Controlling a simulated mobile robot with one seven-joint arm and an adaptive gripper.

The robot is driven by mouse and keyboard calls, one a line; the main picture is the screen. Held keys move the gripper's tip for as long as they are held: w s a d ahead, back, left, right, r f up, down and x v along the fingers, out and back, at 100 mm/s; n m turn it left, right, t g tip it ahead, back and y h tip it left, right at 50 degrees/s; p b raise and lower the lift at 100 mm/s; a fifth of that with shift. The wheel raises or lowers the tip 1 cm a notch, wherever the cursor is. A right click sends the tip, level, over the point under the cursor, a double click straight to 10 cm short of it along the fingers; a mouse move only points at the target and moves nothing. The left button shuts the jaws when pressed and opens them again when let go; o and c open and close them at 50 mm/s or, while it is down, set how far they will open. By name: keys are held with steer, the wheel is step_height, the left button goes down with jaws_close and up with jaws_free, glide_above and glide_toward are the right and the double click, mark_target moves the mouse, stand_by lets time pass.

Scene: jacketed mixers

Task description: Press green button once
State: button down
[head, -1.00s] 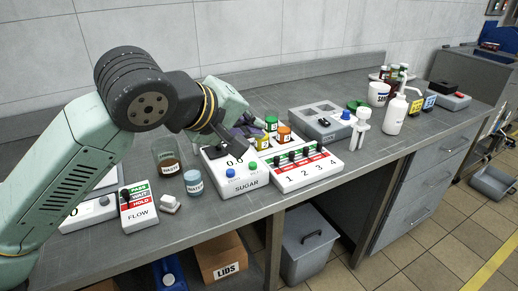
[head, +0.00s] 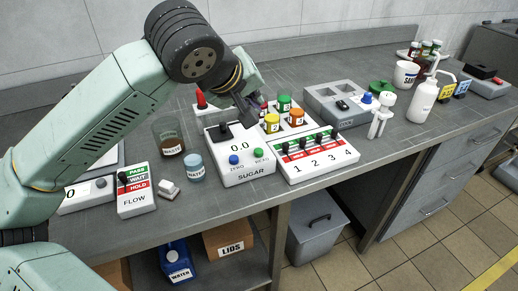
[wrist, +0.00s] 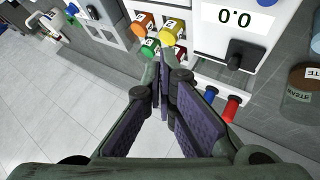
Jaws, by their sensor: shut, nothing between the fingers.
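The green button (head: 258,153) is on the front face of the white SUGAR unit (head: 247,177), right of a blue button (head: 234,160). The unit's display reads 0.0 in the head view, and it shows upside down in the wrist view (wrist: 235,17). The green button is out of the wrist picture, while a blue button (wrist: 267,2) shows at its top edge. My gripper (head: 255,112) is above and behind the unit, apart from the green button.
A numbered switch panel (head: 315,160) is right of the unit. A red-topped piece (head: 201,101) stands behind it. The WATER beaker (head: 195,170) is at left.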

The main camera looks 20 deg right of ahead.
steer(key=b, duration=0.5)
glide_above(255, 150)
step_height(255, 150, down, 8)
steer(key=shift+r, duration=0.1)
steer(key=shift+f+b, duration=0.45)
steer(key=shift+b, duration=0.1)
steer(key=shift+f+b, duration=0.2)
steer(key=shift+b, duration=0.1)
stand_by(0.5)
steer(key=shift+f+b, duration=0.3)
steer(key=shift+b, duration=0.2)
steer(key=shift+f+b, duration=0.4)
steer(key=shift+b, duration=0.25)
stand_by(0.6)
steer(key=shift+r, duration=0.1)
steer(key=shift+r+p, duration=0.35)
steer(key=shift+r, duration=0.4)
